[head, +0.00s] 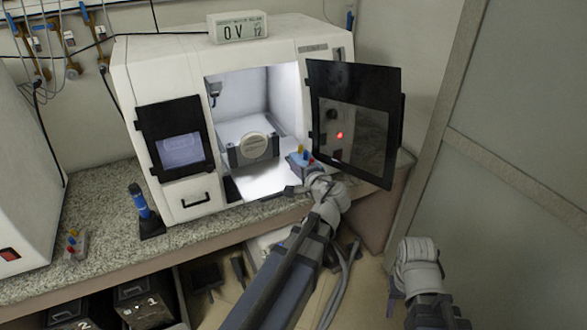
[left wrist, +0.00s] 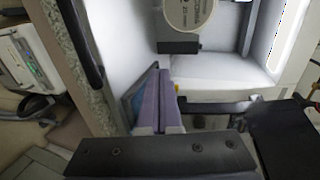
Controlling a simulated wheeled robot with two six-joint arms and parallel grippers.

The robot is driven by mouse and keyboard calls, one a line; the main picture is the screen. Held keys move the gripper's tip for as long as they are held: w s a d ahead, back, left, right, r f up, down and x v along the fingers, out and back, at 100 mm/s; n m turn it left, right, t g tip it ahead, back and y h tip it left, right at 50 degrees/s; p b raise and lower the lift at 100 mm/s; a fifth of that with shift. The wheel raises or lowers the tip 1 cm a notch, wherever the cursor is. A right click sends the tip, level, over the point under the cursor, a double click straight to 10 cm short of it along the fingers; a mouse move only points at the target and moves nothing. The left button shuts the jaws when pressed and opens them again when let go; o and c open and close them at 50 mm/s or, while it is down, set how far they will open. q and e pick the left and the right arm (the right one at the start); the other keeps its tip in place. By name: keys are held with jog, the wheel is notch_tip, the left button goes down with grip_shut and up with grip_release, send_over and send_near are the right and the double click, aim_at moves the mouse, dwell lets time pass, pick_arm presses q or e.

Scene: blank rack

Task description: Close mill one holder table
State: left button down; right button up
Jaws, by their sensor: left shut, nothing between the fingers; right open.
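The mill (head: 160,75) is a white machine on the counter with its dark door (head: 350,125) swung open to the right. In its lit chamber a round pale blank (head: 259,146) stands upright in a dark holder (head: 238,157), above a white table surface (head: 262,184). The left wrist view shows the blank (left wrist: 190,10) and dark holder (left wrist: 178,46) from close by. My left gripper (head: 293,190) is shut and empty at the front of the chamber opening; its purple fingers (left wrist: 158,100) lie together below the holder in the wrist view. My right gripper (head: 393,301) is open, low at the right, mostly hidden.
A small display (head: 238,27) sits on the mill. A blue-handled tool (head: 140,203) stands on the speckled counter (head: 95,240). Black boxes (head: 145,300) are below.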

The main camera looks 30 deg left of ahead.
pick_arm(q)
jog(key=b, duration=0.2)
send_near(277, 152)
jog(key=x, duration=0.5)
jog(key=shift+f, duration=0.25)
jog(key=shift+w+a, duration=0.4)
jog(key=shift+a, duration=0.2)
jog(key=w+a, duration=0.5)
jog(key=a, duration=0.1)
jog(key=w+a, duration=0.4)
jog(key=a, duration=0.2)
jog(key=w+a, duration=0.5)
jog(key=a, duration=0.1)
jog(key=shift+w+a, duration=0.3)
jog(key=shift+w, duration=0.05)
jog(key=shift+w+a, duration=0.1)
jog(key=shift+a, duration=0.05)
jog(key=shift+w+a+r, duration=0.1)
jog(key=shift+a+r, duration=0.05)
